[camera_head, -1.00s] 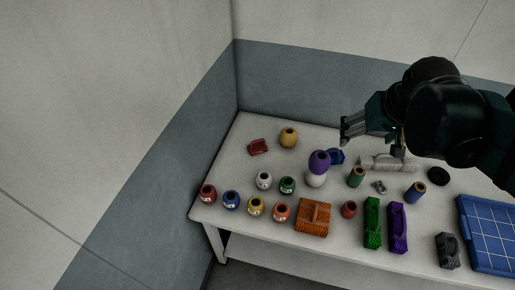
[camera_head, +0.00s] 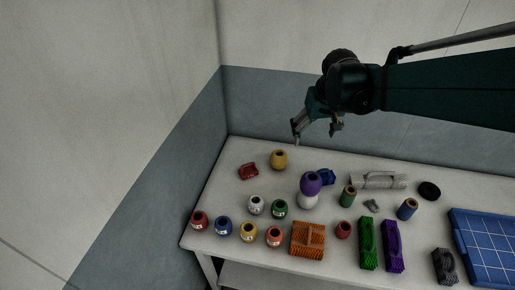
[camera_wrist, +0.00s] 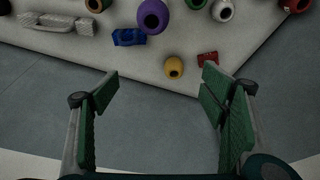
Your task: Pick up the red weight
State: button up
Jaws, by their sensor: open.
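A small red block-like weight (camera_head: 249,171) lies at the back left of the table, left of a yellow float (camera_head: 279,160). In the wrist view the red weight (camera_wrist: 207,58) shows just beyond the right finger, which comes close to its lower edge in the picture. My gripper (camera_head: 316,133) is up over the back of the table, right of the red weight and apart from it. In the wrist view my gripper (camera_wrist: 160,90) is open, with nothing between the fingers.
The yellow float (camera_wrist: 174,67) stands beside the weight. A blue block (camera_head: 326,177) and a purple float (camera_head: 311,183) are farther right. Several labelled jars, brushes and spools fill the front and middle. A blue gridded tray (camera_head: 487,250) is at right. Walls stand behind and left.

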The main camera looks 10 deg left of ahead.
jog(key=w+a+f+n, duration=0.1)
jog(key=w+a+f, duration=0.5)
jog(key=a, duration=0.1)
jog(key=n+g, duration=0.3)
send_over(248, 170)
jog(key=shift+h, duration=0.4)
notch_tip(248, 170, down, 24)
jog(key=shift+w+d+r+b, duration=0.1)
jog(key=shift+b, duration=0.2)
jog(key=shift+a+f, duration=0.2)
jog(key=shift+f, duration=0.2)
jog(key=shift+f, duration=1.3)
jog(key=shift+d+f, duration=0.15)
jog(key=shift+f, duration=2.45)
